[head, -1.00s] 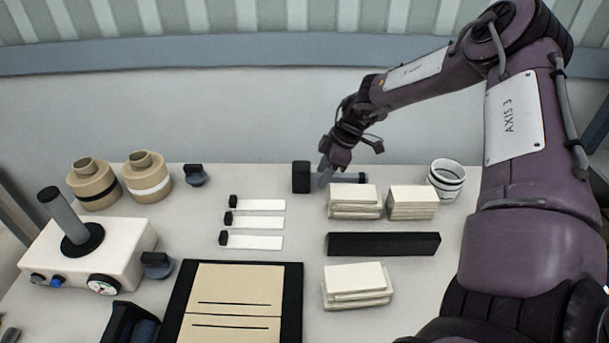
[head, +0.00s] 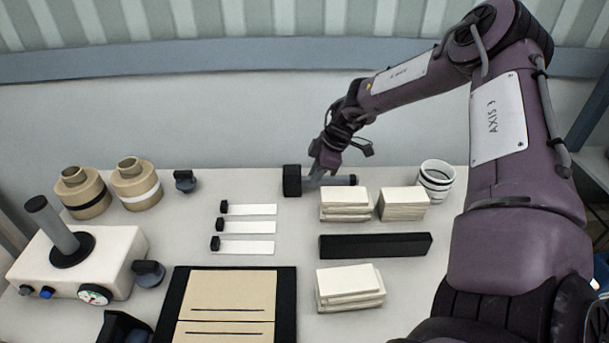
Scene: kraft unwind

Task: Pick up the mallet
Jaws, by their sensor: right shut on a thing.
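The mallet (head: 292,180) lies at the back middle of the table. It has a black block head at the left and a grey handle that runs right to a dark end. My right gripper (head: 315,170) is at the handle, just right of the head, and is shut on it. The fingers hide part of the handle. I cannot tell whether the mallet is clear of the table. My left gripper does not show.
Stacks of cream cards (head: 345,203) stand just in front of the handle, with a black bar (head: 375,245) nearer. A striped cup (head: 436,179) stands at the right. White strips with black ends (head: 247,227) lie left of centre. Tan spools (head: 135,184) stand at the back left.

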